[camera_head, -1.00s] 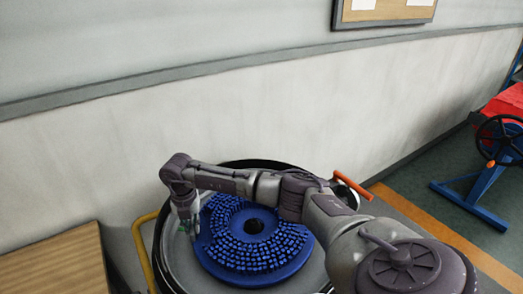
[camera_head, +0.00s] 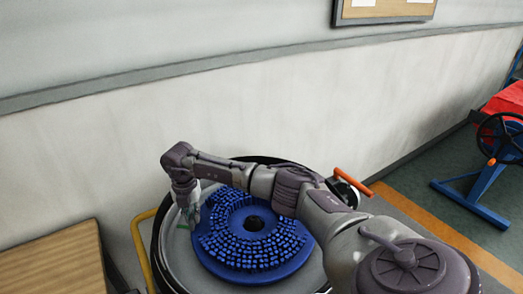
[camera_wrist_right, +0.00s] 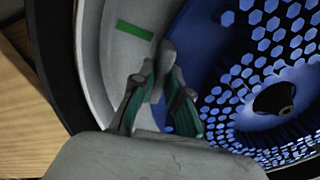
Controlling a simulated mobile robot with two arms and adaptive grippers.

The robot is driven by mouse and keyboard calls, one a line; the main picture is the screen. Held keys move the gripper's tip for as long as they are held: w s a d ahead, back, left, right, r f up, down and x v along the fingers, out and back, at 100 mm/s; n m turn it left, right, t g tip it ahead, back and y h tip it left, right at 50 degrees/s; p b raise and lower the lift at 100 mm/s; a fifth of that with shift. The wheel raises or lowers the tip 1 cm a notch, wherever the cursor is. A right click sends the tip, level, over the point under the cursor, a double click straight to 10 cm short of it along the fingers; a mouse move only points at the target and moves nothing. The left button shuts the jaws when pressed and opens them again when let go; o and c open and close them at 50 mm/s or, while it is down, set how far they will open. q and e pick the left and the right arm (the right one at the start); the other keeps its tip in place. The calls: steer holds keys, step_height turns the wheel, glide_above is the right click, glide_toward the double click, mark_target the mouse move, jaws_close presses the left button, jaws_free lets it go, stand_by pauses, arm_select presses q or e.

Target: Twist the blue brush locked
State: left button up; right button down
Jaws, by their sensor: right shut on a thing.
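The blue brush (camera_head: 255,273) is a round disc with blue bristle tufts facing up and a dark centre hole. It lies flat in the round grey tank (camera_head: 180,262). My right gripper (camera_head: 192,218) reaches down at the brush's left edge. In the right wrist view the brush (camera_wrist_right: 205,50) fills the right side, with a dark hub at its centre. There my right gripper (camera_wrist_right: 163,95) has its green-padded fingers closed in at the brush's rim, by a small grey post (camera_wrist_right: 168,52). The exact grip is partly hidden. My left gripper is out of view.
A green mark (camera_wrist_right: 135,30) is on the grey surface beside the brush. A yellow rail (camera_head: 142,250) and a wooden top (camera_head: 55,265) stand left of the tank. An orange handle (camera_head: 353,182) is behind my right arm. A wall rises behind.

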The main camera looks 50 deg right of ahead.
stand_by(0.4)
steer(key=shift+w+d, duration=0.2)
steer(key=shift+w, duration=0.1)
steer(key=c, duration=1.6)
jaws_free()
steer(key=shift+w+d+m, duration=0.1)
steer(key=shift+m, duration=0.2)
steer(key=o, duration=0.5)
steer(key=shift+f, duration=0.1)
step_height(320, 180, up, 12)
steer(key=shift+r, duration=0.1)
